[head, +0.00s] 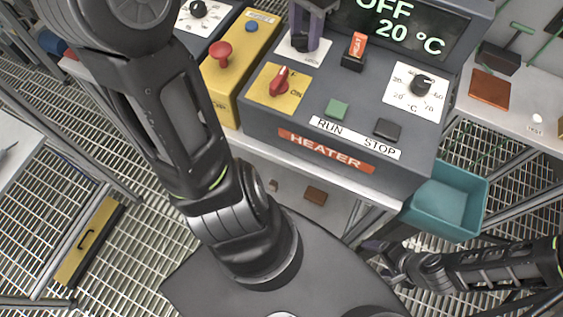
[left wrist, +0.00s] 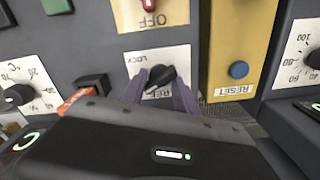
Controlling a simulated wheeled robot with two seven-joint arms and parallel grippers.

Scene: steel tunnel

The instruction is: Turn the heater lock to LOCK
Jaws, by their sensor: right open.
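The heater lock is a black knob (left wrist: 161,77) on a white plate. LOCK is printed on the plate, upside down in the left wrist view, with another, partly covered word on its other side. My left gripper (head: 307,37) is over this plate in the head view and hides the knob there. In the left wrist view its two purple-grey fingers stand on either side of the knob. I cannot tell whether they press on it. The knob sits at a slant. My right gripper (head: 378,262) is open, low, beside the teal bin.
The heater panel also carries a red OFF/ON switch (head: 280,82), a green RUN button (head: 337,109), a dark STOP button (head: 387,129) and a temperature knob (head: 421,85). A yellow box with a red mushroom button (head: 221,52) stands at its left. A teal bin (head: 470,200) is at the lower right.

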